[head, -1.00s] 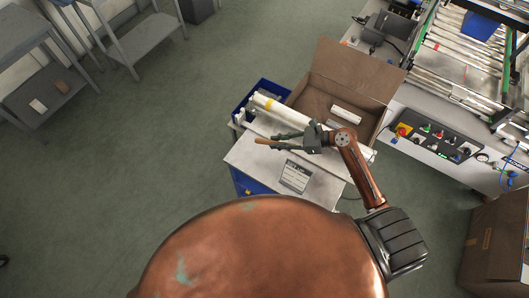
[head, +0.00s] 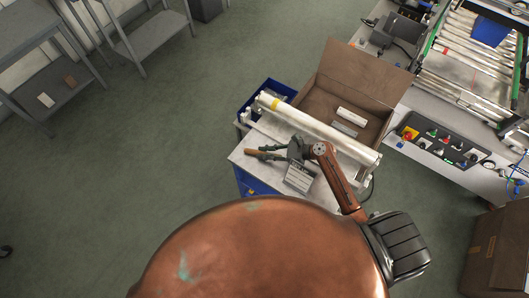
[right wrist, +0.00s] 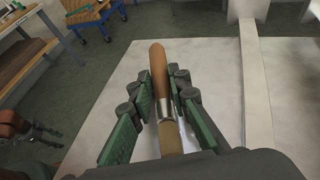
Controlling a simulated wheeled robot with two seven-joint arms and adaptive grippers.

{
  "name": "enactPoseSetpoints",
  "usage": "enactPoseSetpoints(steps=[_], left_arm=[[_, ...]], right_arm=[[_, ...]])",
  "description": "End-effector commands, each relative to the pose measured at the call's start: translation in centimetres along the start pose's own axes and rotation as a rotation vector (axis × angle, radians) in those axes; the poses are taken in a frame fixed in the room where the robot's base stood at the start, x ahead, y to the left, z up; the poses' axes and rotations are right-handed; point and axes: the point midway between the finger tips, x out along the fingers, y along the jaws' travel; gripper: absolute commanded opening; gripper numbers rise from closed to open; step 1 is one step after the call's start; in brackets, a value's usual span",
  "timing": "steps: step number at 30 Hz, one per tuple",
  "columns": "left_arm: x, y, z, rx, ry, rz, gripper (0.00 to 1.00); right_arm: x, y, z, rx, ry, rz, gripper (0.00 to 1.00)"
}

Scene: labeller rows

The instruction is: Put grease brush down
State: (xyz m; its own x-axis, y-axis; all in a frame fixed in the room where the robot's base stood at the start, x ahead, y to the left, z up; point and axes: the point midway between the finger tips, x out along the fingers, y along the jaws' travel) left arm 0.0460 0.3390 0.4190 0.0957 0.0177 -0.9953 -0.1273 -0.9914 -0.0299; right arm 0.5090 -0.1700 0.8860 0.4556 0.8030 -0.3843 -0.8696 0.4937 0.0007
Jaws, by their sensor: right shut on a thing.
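The grease brush has a brown wooden handle (head: 256,153) and, in the right wrist view, a metal ferrule (right wrist: 164,106) with a pale part toward the camera. My right gripper (head: 275,151) is shut on it, its green-padded fingers on both sides of the ferrule. The brush lies level over the left part of the grey-white worktop (head: 243,165), its handle pointing left in the head view. I cannot tell whether it touches the worktop. My left gripper (right wrist: 40,131) shows small at the left of the right wrist view, its jaw state unclear; the head view does not show it.
A long white roller (head: 320,128) lies across the worktop behind my right gripper. A blue bin (head: 250,109) and an open cardboard box (head: 365,95) with short rollers stand behind. A control panel (head: 440,139) is to the right.

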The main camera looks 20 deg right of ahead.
Motion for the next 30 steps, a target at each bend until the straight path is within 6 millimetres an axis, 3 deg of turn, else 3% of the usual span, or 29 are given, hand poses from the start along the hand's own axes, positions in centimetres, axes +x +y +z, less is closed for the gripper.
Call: enactPoseSetpoints(steps=[6,7,14,24,30], left_arm=[[-0.1,0.0,-0.1,0.0,0.001,0.0,0.4],[-0.1,0.0,-0.1,0.0,0.001,0.0,0.4],[-0.1,0.0,-0.1,0.0,0.001,0.0,0.4],[0.0,0.0,0.1,0.0,-0.001,0.0,0.4],[0.0,0.0,0.1,0.0,-0.002,0.0,0.4]], right_arm=[[0.1,0.0,-0.2,0.0,0.0,0.0,0.0],[0.1,0.0,-0.2,-0.001,0.0,0.0,0.17],[0.1,0.0,-0.2,-0.001,0.0,0.0,0.33],[0.0,0.0,0.1,0.0,-0.001,0.0,0.34],[-2.8,-0.1,-0.1,0.0,0.003,-0.002,0.34]])
